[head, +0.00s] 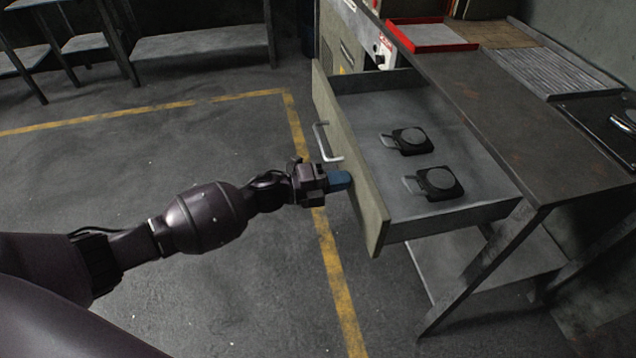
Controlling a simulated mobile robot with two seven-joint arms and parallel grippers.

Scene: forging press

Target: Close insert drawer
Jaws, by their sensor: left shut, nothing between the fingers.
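The insert drawer (350,170) is pulled out from under a metal workbench, with its front panel facing left and a pale bar handle (327,142) on it. Two dark round inserts with handles lie inside, a farther one (411,140) and a nearer one (439,183). My left gripper (341,180) is shut and empty, its blue fingertips at the drawer's front panel, just below and nearer than the handle. I cannot tell whether the fingertips touch the panel. My right gripper is not in view.
The workbench top (500,110) spans the right, with a red tray (432,37) at its back. A bench leg (480,270) stands below at right. Open floor with yellow lines (297,125) lies to the left. Shelving (200,45) stands at the back.

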